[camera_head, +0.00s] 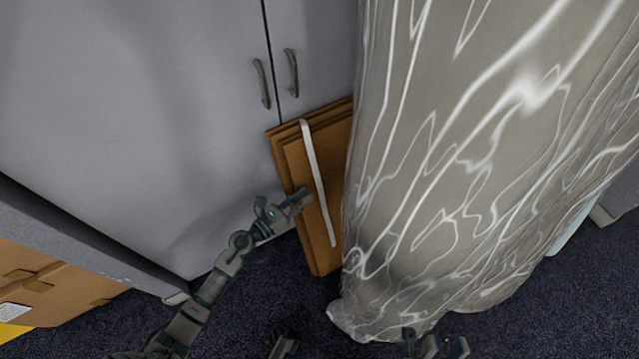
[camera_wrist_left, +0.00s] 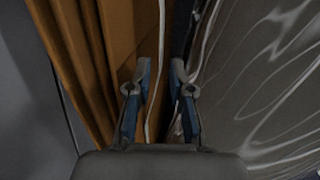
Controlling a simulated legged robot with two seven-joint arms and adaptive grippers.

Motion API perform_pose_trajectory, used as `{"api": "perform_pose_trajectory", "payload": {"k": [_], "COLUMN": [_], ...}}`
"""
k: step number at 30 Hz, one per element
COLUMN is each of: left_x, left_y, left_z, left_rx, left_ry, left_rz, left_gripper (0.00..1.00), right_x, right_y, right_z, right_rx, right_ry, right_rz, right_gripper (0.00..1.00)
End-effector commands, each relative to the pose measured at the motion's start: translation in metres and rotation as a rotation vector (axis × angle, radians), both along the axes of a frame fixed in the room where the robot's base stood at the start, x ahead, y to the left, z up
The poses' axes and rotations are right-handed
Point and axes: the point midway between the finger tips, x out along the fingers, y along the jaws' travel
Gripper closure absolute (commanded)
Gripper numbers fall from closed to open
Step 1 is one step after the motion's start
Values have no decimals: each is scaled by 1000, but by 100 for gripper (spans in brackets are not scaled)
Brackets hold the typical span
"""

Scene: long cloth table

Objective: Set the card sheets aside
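The brown card sheets (camera_head: 296,160) stand tilted in a stack against the grey cabinet, with a pale strap (camera_head: 318,180) running down their front. The wrapped bulk beside them hides their right side. My left gripper (camera_head: 303,197) is at the stack's front, near the strap. In the left wrist view the sheets (camera_wrist_left: 115,30) rise at left, and the left gripper (camera_wrist_left: 160,72) has its fingers apart with the strap (camera_wrist_left: 155,100) showing between them. I see no clear grip. What seems to be my right gripper (camera_head: 436,346) is cut off at the bottom edge; its fingers are unclear.
A large object in shiny clear film (camera_head: 450,150) stands close right of the sheets. The grey cabinet (camera_head: 150,100) with two handles is behind. Brown boxes (camera_head: 60,295) are at lower left. Dark blue carpet (camera_head: 270,290) shows free in front of the stack.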

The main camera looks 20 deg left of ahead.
Motion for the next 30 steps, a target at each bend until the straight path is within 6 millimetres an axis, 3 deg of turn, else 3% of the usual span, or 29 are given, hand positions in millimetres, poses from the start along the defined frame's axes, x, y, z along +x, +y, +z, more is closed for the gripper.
{"api": "perform_pose_trajectory", "payload": {"k": [6, 12, 22, 25, 30], "left_x": [40, 59, 62, 62, 62], "left_y": [-20, -29, -31, -31, -30], "left_z": [0, -1, 0, 0, 0], "left_rx": [-2, -1, -1, -1, -1], "left_ry": [0, 0, 0, 0, 0], "left_rz": [0, 0, 0, 0, 1], "left_gripper": [79, 79, 79, 100, 100], "right_x": [3, 4, 5, 6, 6], "right_y": [0, 1, 1, 0, 0], "right_z": [-3, -5, -2, -1, -1], "right_rx": [-2, -3, -2, -2, 0], "right_ry": [2, 4, -7, -10, -9], "right_rz": [0, 0, 0, -1, -2], "right_gripper": [60, 60, 60, 60, 60]}}
